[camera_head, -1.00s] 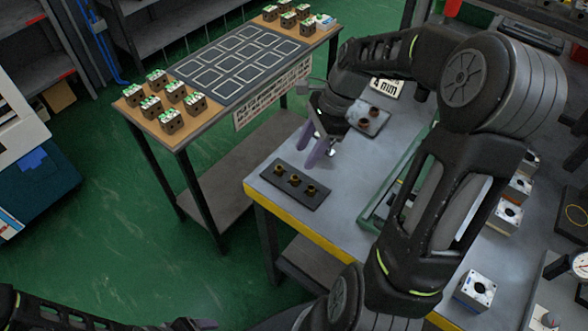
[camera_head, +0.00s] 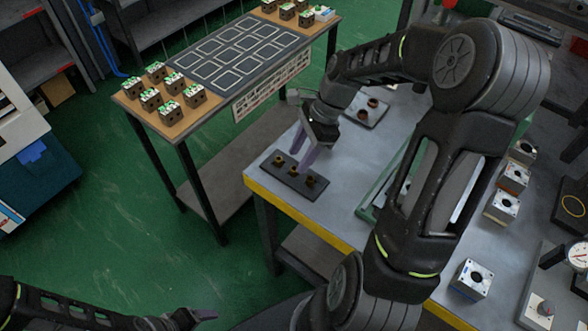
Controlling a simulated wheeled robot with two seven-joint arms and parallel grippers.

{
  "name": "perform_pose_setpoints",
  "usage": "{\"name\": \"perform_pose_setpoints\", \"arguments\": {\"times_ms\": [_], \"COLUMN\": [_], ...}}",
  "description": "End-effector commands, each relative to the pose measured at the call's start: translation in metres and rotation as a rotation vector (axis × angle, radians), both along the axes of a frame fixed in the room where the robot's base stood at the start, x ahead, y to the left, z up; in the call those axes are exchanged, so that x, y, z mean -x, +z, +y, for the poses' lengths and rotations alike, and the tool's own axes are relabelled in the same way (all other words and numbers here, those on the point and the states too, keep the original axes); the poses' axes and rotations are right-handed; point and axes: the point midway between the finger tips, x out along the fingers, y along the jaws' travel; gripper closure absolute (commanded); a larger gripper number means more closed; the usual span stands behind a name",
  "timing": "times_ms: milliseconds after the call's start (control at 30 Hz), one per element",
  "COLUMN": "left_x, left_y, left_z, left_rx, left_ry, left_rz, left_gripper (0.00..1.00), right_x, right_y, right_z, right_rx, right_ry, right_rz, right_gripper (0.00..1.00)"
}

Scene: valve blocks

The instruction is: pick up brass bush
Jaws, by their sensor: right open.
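Several small brass bushes stand in a row on a dark tray (camera_head: 316,190) near the left end of the grey workbench. The far-left bush (camera_head: 278,161), the middle bush (camera_head: 294,173) and the near-right bush (camera_head: 310,181) all show. My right gripper (camera_head: 297,162) is open, its purple fingers pointing down just over the tray by the middle bush. I cannot tell whether a finger touches a bush. My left gripper (camera_head: 196,317) is low at the bottom edge, away from the bench; its jaw state is unclear.
A second plate with dark round parts (camera_head: 368,110) lies behind my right gripper. A green-edged tray (camera_head: 372,203) sits under my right arm. Valve blocks (camera_head: 472,279) line the bench's right side. A side table (camera_head: 176,128) holds more blocks.

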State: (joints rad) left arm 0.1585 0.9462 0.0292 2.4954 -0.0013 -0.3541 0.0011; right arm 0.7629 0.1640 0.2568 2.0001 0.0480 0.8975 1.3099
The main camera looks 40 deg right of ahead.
Motion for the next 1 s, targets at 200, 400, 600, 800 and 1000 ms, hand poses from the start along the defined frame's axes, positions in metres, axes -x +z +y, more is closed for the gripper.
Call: {"name": "perform_pose_setpoints", "arguments": {"times_ms": [200,400,600,800,1000], "left_x": [0.000,0.000,0.001,0.001,0.000], "left_y": [0.005,0.005,0.005,0.005,0.005], "left_z": [0.000,0.000,0.000,0.000,0.000], "left_rx": [-0.001,-0.001,-0.001,-0.001,-0.001], "left_ry": [0.001,0.001,0.001,0.001,0.001], "left_rz": [0.001,0.001,0.001,0.001,0.001], "left_gripper": [0.26,0.26,0.26,0.26,0.26], "right_x": [-0.002,-0.003,-0.003,-0.003,-0.003], "right_y": [-0.028,-0.033,-0.033,-0.033,-0.033], "right_z": [0.011,0.012,0.012,0.012,0.012], "right_rx": [-0.002,0.000,0.000,0.000,0.000], "right_ry": [0.000,0.000,0.000,0.000,0.000], "right_rz": [0.003,0.000,0.000,0.000,0.000], "right_gripper": [0.56,0.56,0.56,0.56,0.66]}}
